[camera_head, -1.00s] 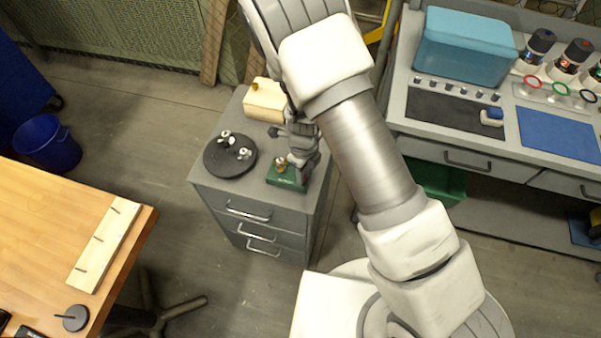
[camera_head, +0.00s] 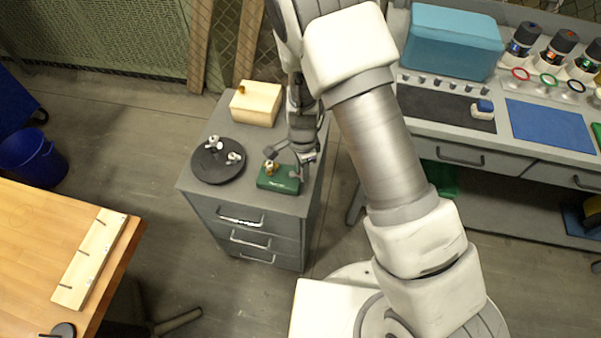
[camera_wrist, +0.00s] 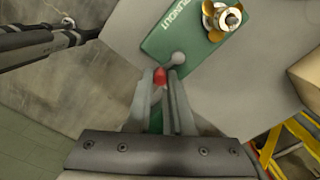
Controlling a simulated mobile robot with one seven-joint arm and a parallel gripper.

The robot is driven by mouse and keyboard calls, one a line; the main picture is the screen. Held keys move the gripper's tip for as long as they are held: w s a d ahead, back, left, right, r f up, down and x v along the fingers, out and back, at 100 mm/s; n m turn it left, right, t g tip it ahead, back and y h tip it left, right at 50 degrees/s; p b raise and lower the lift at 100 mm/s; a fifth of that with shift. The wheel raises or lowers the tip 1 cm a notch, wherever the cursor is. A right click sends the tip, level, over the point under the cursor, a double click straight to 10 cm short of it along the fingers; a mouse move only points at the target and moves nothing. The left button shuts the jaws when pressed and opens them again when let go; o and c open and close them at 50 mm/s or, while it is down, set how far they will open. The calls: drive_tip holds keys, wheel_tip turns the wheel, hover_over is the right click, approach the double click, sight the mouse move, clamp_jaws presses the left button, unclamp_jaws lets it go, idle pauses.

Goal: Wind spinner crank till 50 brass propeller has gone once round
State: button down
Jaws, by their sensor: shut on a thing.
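The spinner (camera_head: 280,180) has a green base and stands on the grey drawer cabinet. Its brass propeller (camera_head: 270,167) is mounted at the left end, and it shows large in the wrist view (camera_wrist: 222,17). The crank (camera_wrist: 176,60) has a grey round part beside the green base and a red handle (camera_wrist: 160,76). My gripper (camera_head: 305,160) is over the base's right end. In the wrist view my fingers (camera_wrist: 160,88) are closed around the red handle, whose tip shows between them. I cannot read a 50 on the propeller.
On the cabinet (camera_head: 240,200), a black round plate (camera_head: 215,172) with small metal parts lies left of the spinner and a cream box (camera_head: 257,104) stands behind. A wooden table (camera_head: 40,215) is at left. A workbench with a teal box (camera_head: 455,42) is at right.

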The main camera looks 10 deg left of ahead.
sight(293, 166)
drive_tip(key=n, duration=0.2)
drive_tip(key=w+n+b, duration=0.1)
drive_tip(key=n, duration=0.1)
drive_tip(key=n+b, duration=0.1)
drive_tip(key=n, duration=0.1)
drive_tip(key=shift+w+f, duration=0.1)
drive_tip(key=shift+w, duration=0.3)
drive_tip(key=n+b, duration=0.1)
drive_tip(key=n, duration=0.1)
drive_tip(key=w+n+b, duration=0.1)
drive_tip(key=n, duration=0.1)
drive_tip(key=a+n, duration=0.1)
drive_tip(key=n, duration=0.1)
drive_tip(key=shift+w+n+b, duration=0.2)
drive_tip(key=shift+n+b, duration=0.2)
drive_tip(key=n, duration=0.3)
drive_tip(key=a+n+b, duration=0.1)
drive_tip(key=shift+w, duration=0.25)
drive_tip(key=shift+a+n+b, duration=0.2)
drive_tip(key=shift+a+n, duration=0.05)
drive_tip(key=shift+n, duration=0.7)
drive_tip(key=shift+a+n+b, duration=0.15)
drive_tip(key=shift+a+n, duration=0.05)
drive_tip(key=shift+n, duration=0.75)
drive_tip(key=c, duration=0.8)
unclamp_jaws()
wheel_tip(293, 166, up, 18)
drive_tip(key=p, duration=0.1)
drive_tip(key=shift+f+p, duration=0.15)
drive_tip(key=shift+p, duration=0.2)
